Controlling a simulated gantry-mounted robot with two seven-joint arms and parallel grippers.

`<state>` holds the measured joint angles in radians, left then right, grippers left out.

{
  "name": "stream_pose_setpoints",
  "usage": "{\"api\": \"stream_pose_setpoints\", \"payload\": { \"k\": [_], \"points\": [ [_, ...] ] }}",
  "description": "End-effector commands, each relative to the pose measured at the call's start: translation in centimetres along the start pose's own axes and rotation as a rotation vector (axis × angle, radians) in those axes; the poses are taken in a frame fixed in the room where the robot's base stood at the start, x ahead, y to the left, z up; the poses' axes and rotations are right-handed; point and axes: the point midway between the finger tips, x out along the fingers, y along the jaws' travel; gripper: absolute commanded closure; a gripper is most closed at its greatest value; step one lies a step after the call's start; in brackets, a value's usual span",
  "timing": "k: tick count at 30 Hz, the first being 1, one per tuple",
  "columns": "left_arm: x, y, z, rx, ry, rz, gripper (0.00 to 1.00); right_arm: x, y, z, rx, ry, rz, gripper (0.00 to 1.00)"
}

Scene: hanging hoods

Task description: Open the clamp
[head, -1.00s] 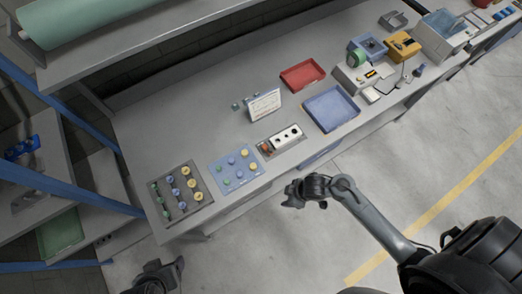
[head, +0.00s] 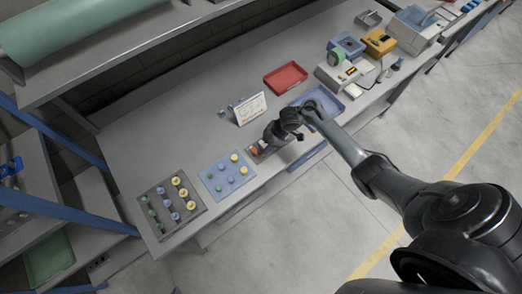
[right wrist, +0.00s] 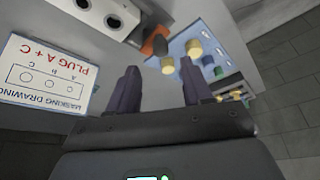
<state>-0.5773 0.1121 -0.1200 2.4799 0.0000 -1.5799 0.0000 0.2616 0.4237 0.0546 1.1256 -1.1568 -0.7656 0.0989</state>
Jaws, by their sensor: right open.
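The clamp's orange handle (head: 257,150) shows at the left end of a grey fixture near the bench's front edge. In the right wrist view, the orange handle with a dark tip (right wrist: 157,42) sits beside a white block with dark holes (right wrist: 106,12). My right gripper (head: 269,137) is over this fixture and hides most of the block in the head view. In the right wrist view, its two fingers (right wrist: 158,68) are open and empty, with the handle beyond the gap between them. Contact with the handle does not show. My left gripper is out of view.
A masking drawing card (head: 250,108) stands behind the fixture. A blue mat (head: 212,184) with coloured plugs and a grey plug rack (head: 157,222) lie to the left. A red tray (head: 285,78) and a blue tray (head: 335,115) are to the right.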

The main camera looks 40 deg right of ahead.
Motion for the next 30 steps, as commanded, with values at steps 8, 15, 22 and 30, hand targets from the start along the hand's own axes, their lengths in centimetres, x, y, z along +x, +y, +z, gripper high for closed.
{"api": "stream_pose_setpoints", "payload": {
  "k": [8,15,22,30],
  "points": [
    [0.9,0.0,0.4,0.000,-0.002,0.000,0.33,4.5,-0.1,0.1,0.001,-0.001,-0.002,0.50],
    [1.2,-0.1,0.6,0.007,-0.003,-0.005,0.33,6.4,-0.1,0.0,0.000,-0.001,0.000,0.50],
    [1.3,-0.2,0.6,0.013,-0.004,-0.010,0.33,6.7,-0.1,0.1,-0.001,-0.002,0.000,0.50],
    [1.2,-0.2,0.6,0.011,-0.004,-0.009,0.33,6.6,-0.1,0.1,-0.001,-0.002,0.000,0.72]
  ]
}}
